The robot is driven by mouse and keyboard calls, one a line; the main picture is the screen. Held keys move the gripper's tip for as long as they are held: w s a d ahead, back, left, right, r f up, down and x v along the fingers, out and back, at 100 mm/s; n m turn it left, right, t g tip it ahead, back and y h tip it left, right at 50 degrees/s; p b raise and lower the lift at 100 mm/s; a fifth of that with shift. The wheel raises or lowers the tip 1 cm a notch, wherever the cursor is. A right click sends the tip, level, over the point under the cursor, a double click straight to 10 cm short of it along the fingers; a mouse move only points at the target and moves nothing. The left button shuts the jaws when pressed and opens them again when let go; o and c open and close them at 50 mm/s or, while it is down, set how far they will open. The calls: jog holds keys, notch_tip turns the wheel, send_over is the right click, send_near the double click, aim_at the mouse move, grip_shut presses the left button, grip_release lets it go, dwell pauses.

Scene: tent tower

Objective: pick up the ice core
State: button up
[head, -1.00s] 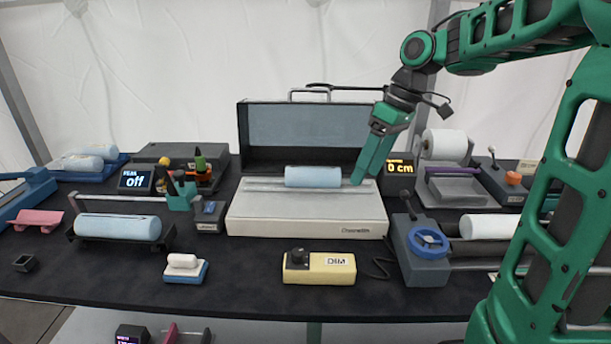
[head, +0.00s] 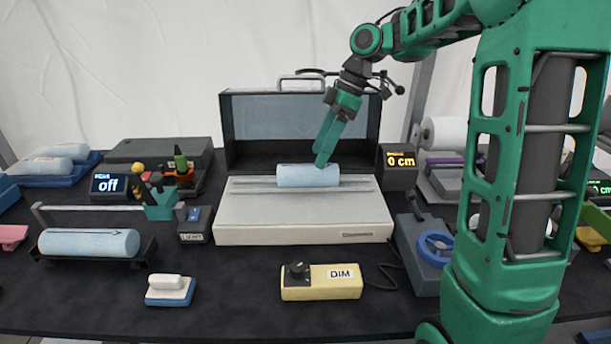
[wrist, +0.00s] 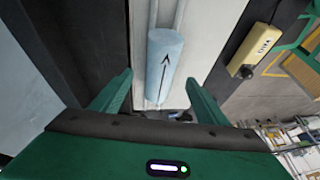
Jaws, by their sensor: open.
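A pale blue ice core (head: 305,176) lies on its side on the rail of the white instrument (head: 300,222), in front of its raised dark lid. In the wrist view the core (wrist: 163,62) lies lengthwise, with a dark arrow on its surface. My gripper (head: 322,162) points down over the right half of the core. In the wrist view my gripper (wrist: 158,78) is open, one green finger on each side of the core's near end, with nothing held.
Another blue core (head: 90,243) lies on a dark rack at left, and more lie on a blue tray (head: 50,168) behind. A yellow DIM box (head: 322,282) and a white-and-blue block (head: 170,290) sit in front.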

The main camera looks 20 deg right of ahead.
aim_at(311, 166)
jog(key=shift+a+x, duration=0.2)
jog(key=shift+x, duration=2.7)
jog(key=shift+w+r, duration=0.15)
jog(key=c, duration=1.4)
jog(key=shift+c, duration=0.2)
